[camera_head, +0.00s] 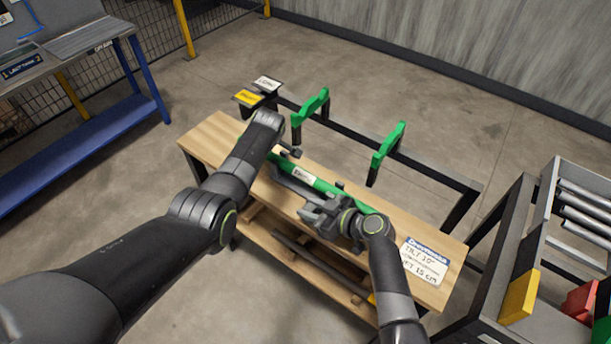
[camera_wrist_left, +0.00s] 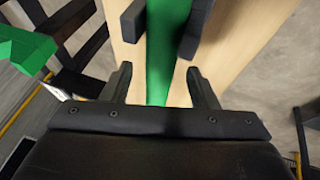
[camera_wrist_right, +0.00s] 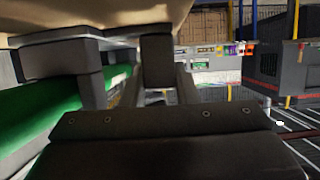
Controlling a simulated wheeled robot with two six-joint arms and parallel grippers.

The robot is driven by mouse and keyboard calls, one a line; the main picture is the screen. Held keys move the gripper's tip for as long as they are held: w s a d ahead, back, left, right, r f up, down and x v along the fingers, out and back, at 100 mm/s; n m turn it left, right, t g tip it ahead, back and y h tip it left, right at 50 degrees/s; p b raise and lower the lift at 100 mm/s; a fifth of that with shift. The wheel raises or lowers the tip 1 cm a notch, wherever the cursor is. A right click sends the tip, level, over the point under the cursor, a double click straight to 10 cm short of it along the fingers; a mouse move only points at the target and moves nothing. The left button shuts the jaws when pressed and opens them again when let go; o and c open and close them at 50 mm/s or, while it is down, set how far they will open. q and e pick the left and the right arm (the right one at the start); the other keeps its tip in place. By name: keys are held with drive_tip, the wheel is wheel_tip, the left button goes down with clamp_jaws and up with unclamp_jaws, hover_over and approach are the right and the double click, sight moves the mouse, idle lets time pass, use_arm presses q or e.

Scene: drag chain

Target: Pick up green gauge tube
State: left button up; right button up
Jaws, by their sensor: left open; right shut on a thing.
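The green gauge tube (camera_head: 318,183) with a white label lies along the wooden bench (camera_head: 215,135). My left gripper (camera_head: 287,152) is over its far left end. In the left wrist view the tube (camera_wrist_left: 167,45) runs between the open left jaws (camera_wrist_left: 160,85), with no clear contact. My right gripper (camera_head: 318,208) is low at the bench's front side, near the tube's right part. In the right wrist view its jaws (camera_wrist_right: 140,90) are close together and a green length (camera_wrist_right: 45,120) passes outside the left finger. What the right jaws hold is hidden.
Behind the bench stands a dark rail frame with two green brackets (camera_head: 311,107) (camera_head: 388,146). A yellow sign (camera_head: 248,97) and a white sign stand at its left. A printed card (camera_head: 425,260) lies at the bench's right end. A roller rack (camera_head: 580,210) stands at right.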

use_arm(q)
drive_tip(key=shift+w+a+f, duration=0.1)
drive_tip(key=shift+w+f, duration=0.05)
drive_tip(key=shift+f, duration=0.25)
clamp_jaws()
